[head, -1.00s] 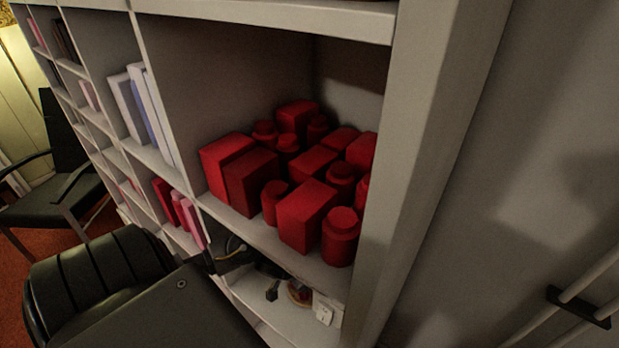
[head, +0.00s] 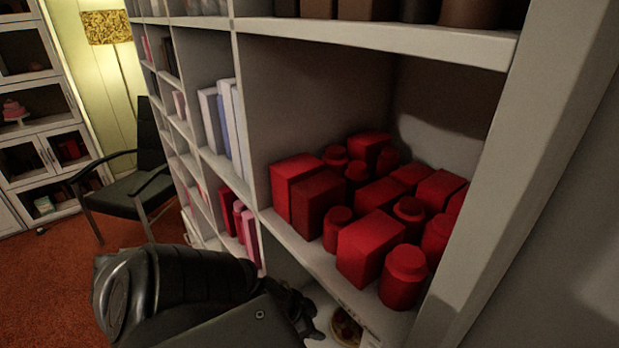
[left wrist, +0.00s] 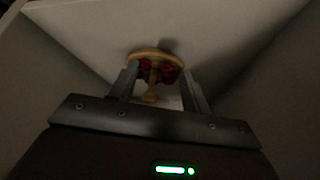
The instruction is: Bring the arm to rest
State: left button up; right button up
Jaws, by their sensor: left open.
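My left arm comes in from the bottom of the head view, and its dark gripper (head: 300,312) is at the mouth of the low shelf compartment under the red boxes. A round turntable (head: 346,328) with a tan rim and something red on it stands in that compartment, partly cut off by the picture's edge. In the left wrist view the two fingers (left wrist: 161,88) are spread apart. The turntable (left wrist: 154,54) with dark red pieces shows beyond and between them. I cannot tell whether the fingers touch it. My right gripper is not in view.
Red boxes and jars (head: 370,220) fill the compartment above. A shelf divider (head: 250,130) and a thick side panel (head: 500,190) border it. A black chair (head: 130,185) stands at left, with open red carpet (head: 60,270) in front of a white cabinet (head: 45,110).

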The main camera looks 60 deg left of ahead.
pick_arm(q)
jog(key=shift+s+a, duration=0.1)
jog(key=shift+s, duration=0.45)
dwell(0.4)
